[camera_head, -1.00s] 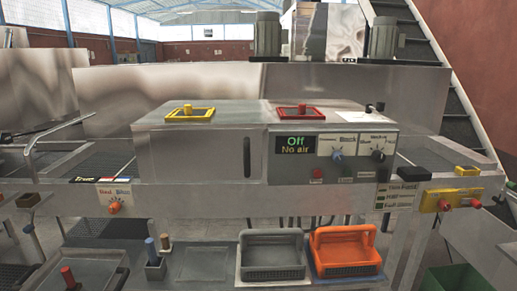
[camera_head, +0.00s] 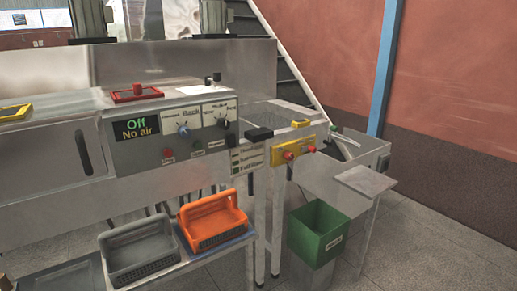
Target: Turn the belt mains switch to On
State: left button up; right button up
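A yellow box (camera_head: 299,148) with red knobs is fixed to the machine's right end; I cannot read a label on it or tell its knobs' settings. The grey control panel (camera_head: 200,146) left of it carries a dark display (camera_head: 138,129) reading "Off" and "No air". The panel also has a blue knob (camera_head: 184,131), a dark knob (camera_head: 222,124) and a red button (camera_head: 168,153). Which control is the belt mains switch cannot be told from the lettering. Neither of my grippers is in view.
An orange basket (camera_head: 213,217) and a grey basket (camera_head: 134,249) stand on a low shelf in front of the machine. A green bin (camera_head: 319,228) stands at the right, below a small grey plate (camera_head: 365,181). The floor at the far right is clear.

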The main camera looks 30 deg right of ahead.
aim_at(289, 156)
jog(key=z, duration=1.1)
jog(key=i+l, duration=0.1)
jog(key=i, duration=0.4)
